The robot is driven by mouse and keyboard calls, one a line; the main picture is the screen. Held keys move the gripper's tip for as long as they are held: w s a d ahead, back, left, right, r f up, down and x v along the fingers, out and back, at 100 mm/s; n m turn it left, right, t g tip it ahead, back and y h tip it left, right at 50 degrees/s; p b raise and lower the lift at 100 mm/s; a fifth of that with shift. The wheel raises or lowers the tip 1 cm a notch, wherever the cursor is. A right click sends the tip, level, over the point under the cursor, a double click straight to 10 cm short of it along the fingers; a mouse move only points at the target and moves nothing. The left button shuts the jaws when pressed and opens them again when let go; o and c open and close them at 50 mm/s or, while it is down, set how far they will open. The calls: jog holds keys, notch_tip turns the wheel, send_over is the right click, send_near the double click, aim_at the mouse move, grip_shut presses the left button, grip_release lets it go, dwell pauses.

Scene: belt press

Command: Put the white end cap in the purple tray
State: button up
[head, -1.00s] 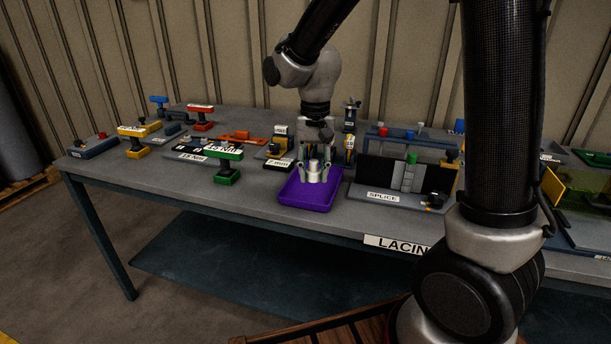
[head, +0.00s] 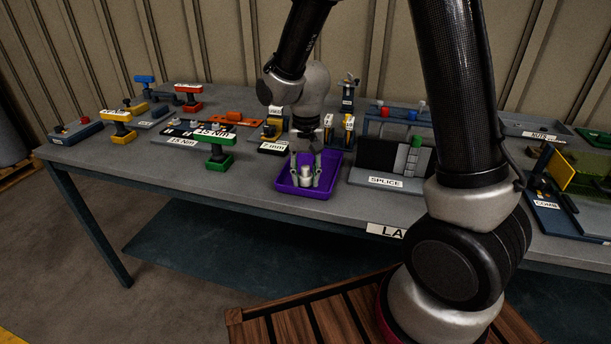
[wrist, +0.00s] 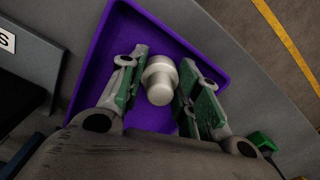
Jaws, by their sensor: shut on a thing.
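The white end cap (head: 306,174), a pale stepped cylinder, is held between the fingers of my gripper (head: 305,180) inside the outline of the purple tray (head: 334,161). In the wrist view the end cap (wrist: 160,82) shows from above between the green-padded fingers of my gripper (wrist: 160,76), with the purple tray floor (wrist: 112,47) behind it. My gripper is shut on the cap and points down. The fingertips look low in the tray; I cannot tell whether the cap touches the floor.
A green-handled tool (head: 219,142) stands left of the tray. The SPLICE fixture (head: 385,165) stands close to its right. Small blocks (head: 340,128) stand behind it. The table's front edge lies just before the tray.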

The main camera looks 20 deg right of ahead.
jog(key=shift+f, duration=0.45)
jog(key=shift+f, duration=0.1)
jog(key=o, duration=0.6)
